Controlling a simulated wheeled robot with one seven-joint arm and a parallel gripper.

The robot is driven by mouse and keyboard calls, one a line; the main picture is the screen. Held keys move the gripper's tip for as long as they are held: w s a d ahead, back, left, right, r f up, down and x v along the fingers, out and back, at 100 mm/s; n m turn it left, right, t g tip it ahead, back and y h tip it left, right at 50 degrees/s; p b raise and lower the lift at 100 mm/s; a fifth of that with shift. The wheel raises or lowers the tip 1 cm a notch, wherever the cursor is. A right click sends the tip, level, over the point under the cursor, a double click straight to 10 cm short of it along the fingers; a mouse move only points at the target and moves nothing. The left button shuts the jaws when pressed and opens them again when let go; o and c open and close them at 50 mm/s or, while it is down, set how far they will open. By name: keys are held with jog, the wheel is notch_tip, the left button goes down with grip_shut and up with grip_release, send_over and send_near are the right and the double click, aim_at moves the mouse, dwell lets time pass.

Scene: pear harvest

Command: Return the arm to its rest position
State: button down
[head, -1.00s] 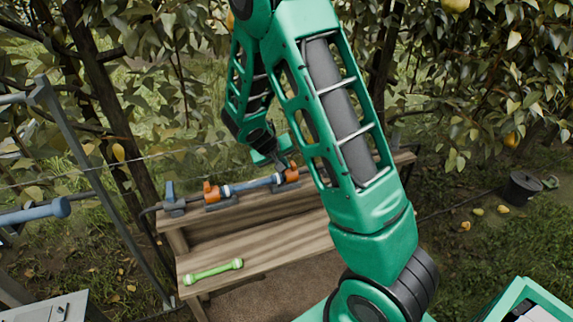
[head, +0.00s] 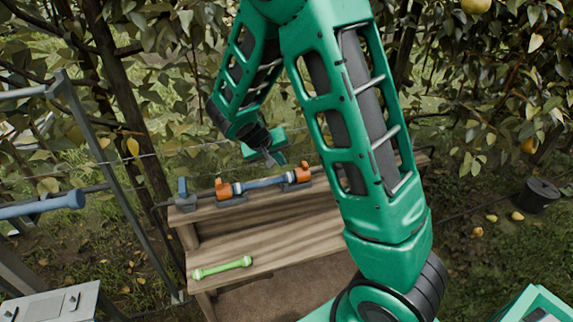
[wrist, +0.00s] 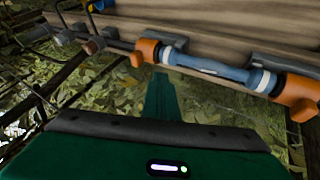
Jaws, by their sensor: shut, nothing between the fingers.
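My green arm reaches from the lower right up to the top of the head view and bends down behind its upper link. My gripper (head: 272,160) hangs over the back of the wooden bench, behind and above the blue bar (head: 262,183). In the wrist view its green fingers (wrist: 161,95) are together with nothing between them. The blue bar, also in the wrist view (wrist: 215,67), sits between two orange end fittings (head: 224,189) on the upper shelf. The fingers look apart from it.
A green bar (head: 222,267) lies on the lower shelf of the bench (head: 280,250). A grey metal frame (head: 105,170) with a blue-ended rod stands at left. Wires cross behind the bench. Trees with pears surround it. A dark bucket (head: 540,195) and fallen pears are at right.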

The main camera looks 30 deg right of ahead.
jog(key=shift+v, duration=2.15)
jog(key=s+d+r+m+g+y, duration=0.1)
jog(key=s+d+r, duration=0.25)
jog(key=s, duration=0.45)
jog(key=s+d+r+m+g+y, duration=0.15)
jog(key=s+d, duration=0.25)
jog(key=s, duration=0.4)
jog(key=s+a+r+y, duration=0.1)
jog(key=s+y, duration=0.1)
jog(key=s, duration=0.7)
jog(key=s+a+r+y, duration=0.1)
jog(key=s+r+y, duration=0.1)
jog(key=s, duration=0.7)
jog(key=shift+r+g, duration=0.35)
jog(key=shift+g, duration=0.1)
jog(key=shift+w+f, duration=0.25)
jog(key=shift+w, duration=0.4)
